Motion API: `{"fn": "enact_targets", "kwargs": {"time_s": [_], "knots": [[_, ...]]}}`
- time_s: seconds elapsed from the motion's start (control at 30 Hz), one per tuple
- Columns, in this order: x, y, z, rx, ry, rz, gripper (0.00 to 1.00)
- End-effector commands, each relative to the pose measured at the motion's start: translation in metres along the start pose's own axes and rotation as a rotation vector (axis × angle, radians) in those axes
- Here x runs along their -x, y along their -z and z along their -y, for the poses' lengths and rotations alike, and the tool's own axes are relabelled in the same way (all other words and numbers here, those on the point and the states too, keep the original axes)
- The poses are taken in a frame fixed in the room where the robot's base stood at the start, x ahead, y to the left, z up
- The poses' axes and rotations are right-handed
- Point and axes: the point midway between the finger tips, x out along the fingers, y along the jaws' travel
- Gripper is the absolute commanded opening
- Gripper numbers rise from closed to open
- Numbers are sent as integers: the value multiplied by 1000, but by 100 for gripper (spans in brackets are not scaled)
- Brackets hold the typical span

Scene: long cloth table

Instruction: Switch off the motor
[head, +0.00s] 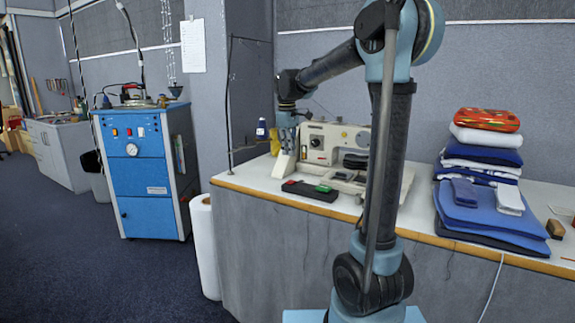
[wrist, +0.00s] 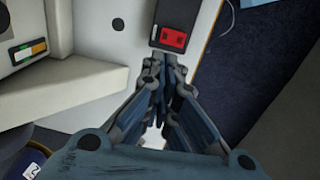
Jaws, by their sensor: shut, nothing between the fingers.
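A black switch box (head: 312,191) lies on the table in front of the sewing machine (head: 333,143). It has a green part (head: 323,188) at its right and a red part (head: 291,183) at its left. In the wrist view the end of the box (wrist: 181,10) with its red button (wrist: 173,38) is at the top, just beyond my fingertips. My gripper (wrist: 162,66) is shut and empty, pointing at that end. A gap or contact cannot be told. In the head view my gripper (head: 286,142) hangs by the machine's left end.
Folded cloths (head: 487,190) are stacked at the right of the table (head: 430,218). A white roll (head: 205,245) stands by the table's left end.

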Motion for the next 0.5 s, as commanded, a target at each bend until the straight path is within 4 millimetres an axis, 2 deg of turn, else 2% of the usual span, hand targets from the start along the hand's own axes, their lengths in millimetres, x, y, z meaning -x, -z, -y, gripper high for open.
{"fn": "enact_targets", "kwargs": {"time_s": [0.2,0.5], "knots": [[28,0,-6,-1,0,0,0],[38,0,-8,-1,0,0,0]]}}
